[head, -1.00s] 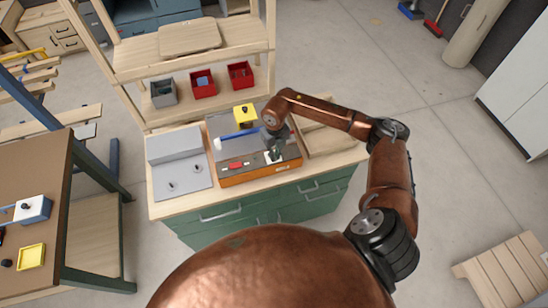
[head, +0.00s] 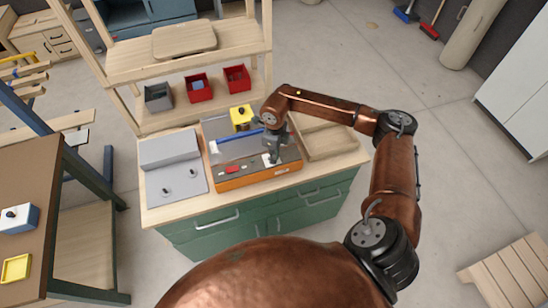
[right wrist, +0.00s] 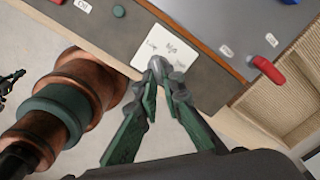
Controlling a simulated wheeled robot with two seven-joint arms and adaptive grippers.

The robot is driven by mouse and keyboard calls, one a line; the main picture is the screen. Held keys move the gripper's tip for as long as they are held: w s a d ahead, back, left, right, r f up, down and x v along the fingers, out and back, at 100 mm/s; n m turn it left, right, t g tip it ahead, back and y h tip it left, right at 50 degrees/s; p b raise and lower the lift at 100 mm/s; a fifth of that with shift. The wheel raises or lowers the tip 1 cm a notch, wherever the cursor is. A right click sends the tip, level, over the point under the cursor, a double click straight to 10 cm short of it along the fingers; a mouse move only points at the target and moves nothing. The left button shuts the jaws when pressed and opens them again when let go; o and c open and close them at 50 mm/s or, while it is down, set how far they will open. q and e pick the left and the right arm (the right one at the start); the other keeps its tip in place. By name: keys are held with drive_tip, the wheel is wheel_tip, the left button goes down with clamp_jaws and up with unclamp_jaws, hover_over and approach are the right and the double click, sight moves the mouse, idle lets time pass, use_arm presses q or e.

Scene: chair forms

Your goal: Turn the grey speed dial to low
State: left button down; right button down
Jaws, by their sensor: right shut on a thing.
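The machine (head: 228,183) with an orange front edge stands on the green bench. Its white label plate (right wrist: 165,42) carries several words, one reading "High" or "Mid", too small to be sure. The plate also shows in the head view (head: 267,159). The grey speed dial (right wrist: 154,66) sits at the plate's lower edge in the right wrist view, mostly hidden between the fingers. My right gripper (right wrist: 160,68) points down at the machine and is shut on the dial. It also shows in the head view (head: 271,157). The dial's pointing direction is hidden. My left gripper is not in view.
A yellow block (head: 241,117) and a blue bar (head: 237,136) are behind. A grey panel (head: 176,182) lies left, a wooden tray (head: 328,141) right. Bins stand on the rack behind.

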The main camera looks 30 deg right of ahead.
idle(0.4)
drive_tip(key=c, duration=2.1)
unclamp_jaws()
wheel_tip(320, 180, up, 12)
